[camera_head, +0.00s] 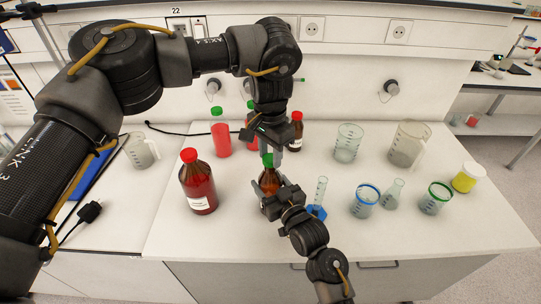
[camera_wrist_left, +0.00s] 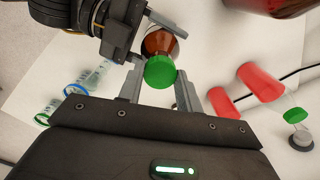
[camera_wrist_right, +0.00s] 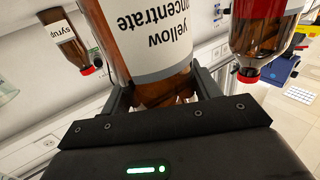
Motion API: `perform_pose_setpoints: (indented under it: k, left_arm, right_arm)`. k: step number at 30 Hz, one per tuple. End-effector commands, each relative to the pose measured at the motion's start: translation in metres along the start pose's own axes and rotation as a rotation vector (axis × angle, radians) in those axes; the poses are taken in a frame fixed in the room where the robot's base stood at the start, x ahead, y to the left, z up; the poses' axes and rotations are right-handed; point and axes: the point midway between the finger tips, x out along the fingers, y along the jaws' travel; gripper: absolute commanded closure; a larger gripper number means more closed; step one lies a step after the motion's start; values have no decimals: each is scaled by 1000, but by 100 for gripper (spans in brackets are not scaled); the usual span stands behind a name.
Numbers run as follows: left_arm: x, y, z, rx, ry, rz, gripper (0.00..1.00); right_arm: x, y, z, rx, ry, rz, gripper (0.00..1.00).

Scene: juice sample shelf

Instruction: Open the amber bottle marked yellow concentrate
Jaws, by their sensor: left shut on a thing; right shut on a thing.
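The amber bottle (camera_head: 268,181) with a green cap (camera_head: 267,160) stands upright near the middle of the bench. The right wrist view shows its white label (camera_wrist_right: 153,38), reading "yellow concentrate" upside down. My right gripper (camera_head: 268,192) is shut on the bottle body from the front; its fingers flank the body in the right wrist view (camera_wrist_right: 163,92). My left gripper (camera_head: 266,150) comes down from above and is shut on the green cap, which shows between its fingers in the left wrist view (camera_wrist_left: 160,72). The bottle's base is hidden behind my right gripper.
A large red-capped brown bottle (camera_head: 198,184) stands close on the left. A green-capped red bottle (camera_head: 221,135) and a small red-capped brown bottle (camera_head: 296,132) stand behind. A graduated cylinder (camera_head: 320,191), beakers (camera_head: 364,201) and a yellow jar (camera_head: 466,178) are on the right.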

Motion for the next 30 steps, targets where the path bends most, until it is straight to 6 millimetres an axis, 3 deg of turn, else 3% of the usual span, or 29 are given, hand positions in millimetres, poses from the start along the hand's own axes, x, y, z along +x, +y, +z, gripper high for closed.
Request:
perform_pose_setpoints:
  k: [15,24,30]
  left_arm:
    - [-7,0,0,0,1,-1,93]
    - [-39,0,0,0,2,-2,93]
    - [-46,0,0,-1,0,0,93]
  right_arm:
    - [-1,0,5,0,-10,-1,100]
    - [-1,0,5,0,-10,-1,100]
    - [-1,0,5,0,-10,-1,100]
